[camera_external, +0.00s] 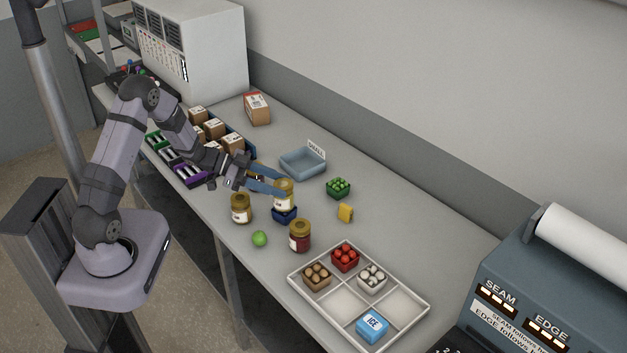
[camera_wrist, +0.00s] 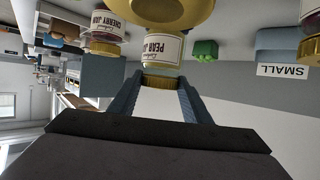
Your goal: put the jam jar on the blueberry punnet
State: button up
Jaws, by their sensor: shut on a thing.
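My gripper (camera_external: 272,188) is shut on a pear jam jar (camera_external: 286,199), a jar with a gold lid and white label. The jar is upright, right above the dark blue punnet (camera_external: 284,214), which hides partly under it. Whether the jar touches the punnet I cannot tell. The wrist view is upside down; there my gripper (camera_wrist: 163,84) has its blue fingers on both sides of the jar's lid, and the label (camera_wrist: 163,49) reads PEAR JAM.
Another gold-lidded jar (camera_external: 241,209), a cherry jam jar (camera_external: 300,238) and a green lime (camera_external: 260,239) stand close by. A green punnet (camera_external: 338,188), a yellow item (camera_external: 345,212), a blue SMALL bin (camera_external: 302,164) and a white divided tray (camera_external: 405,329) are further right.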

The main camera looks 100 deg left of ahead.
jog(key=shift+f, duration=0.1)
jog(key=o, duration=1.4)
jog(key=shift+c, duration=0.2)
jog(key=b+v, duration=0.2)
jog(key=v, duration=1)
